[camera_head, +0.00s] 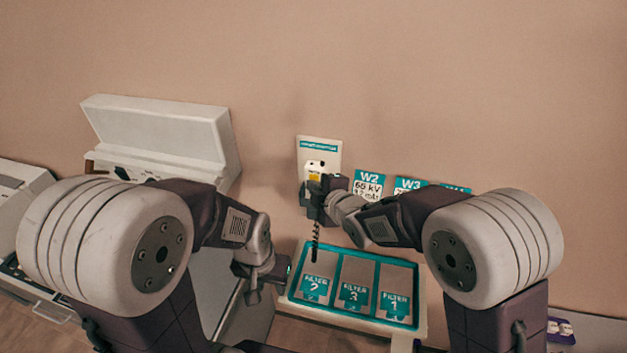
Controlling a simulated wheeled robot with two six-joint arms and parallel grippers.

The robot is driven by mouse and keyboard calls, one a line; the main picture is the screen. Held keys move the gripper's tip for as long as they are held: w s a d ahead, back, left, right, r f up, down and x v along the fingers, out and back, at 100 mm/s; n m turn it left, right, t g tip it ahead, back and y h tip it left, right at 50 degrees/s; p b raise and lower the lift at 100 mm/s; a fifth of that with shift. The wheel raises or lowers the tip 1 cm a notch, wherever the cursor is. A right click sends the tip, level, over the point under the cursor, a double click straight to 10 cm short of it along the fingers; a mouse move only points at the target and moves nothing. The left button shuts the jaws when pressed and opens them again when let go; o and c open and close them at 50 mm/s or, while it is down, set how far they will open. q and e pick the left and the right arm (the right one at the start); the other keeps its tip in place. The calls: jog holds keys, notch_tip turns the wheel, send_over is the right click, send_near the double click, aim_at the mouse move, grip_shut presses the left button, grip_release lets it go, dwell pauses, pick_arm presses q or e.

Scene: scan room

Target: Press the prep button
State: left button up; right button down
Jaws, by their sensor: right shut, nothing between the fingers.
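A white hand switch (321,166) with a yellow label hangs on a pale wall plate with a teal strip (319,146). A small dark spot shows at its top; I cannot tell if it is the prep button. A dark coiled cord (316,238) hangs below it. My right gripper (311,190) is shut and empty, in front of the switch's lower part, hiding some of it. I cannot tell if they touch. My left gripper (256,286) is lower, left of the filter tray (288,297); its finger opening is unclear.
The tray holds three plates labelled FILTER. Teal-and-white wall cards, W2 (369,186) and W3 (410,184), are right of the switch, partly behind my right arm. A white machine with a raised lid (160,125) stands at left. The wall above is bare.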

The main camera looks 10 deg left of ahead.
jog(key=shift+w, duration=0.2)
dwell(0.5)
jog(key=shift+s+b, duration=0.65)
jog(key=shift+s, duration=0.3)
jog(key=s+b, duration=0.2)
jog(key=s, duration=0.3)
jog(key=shift+a, duration=0.1)
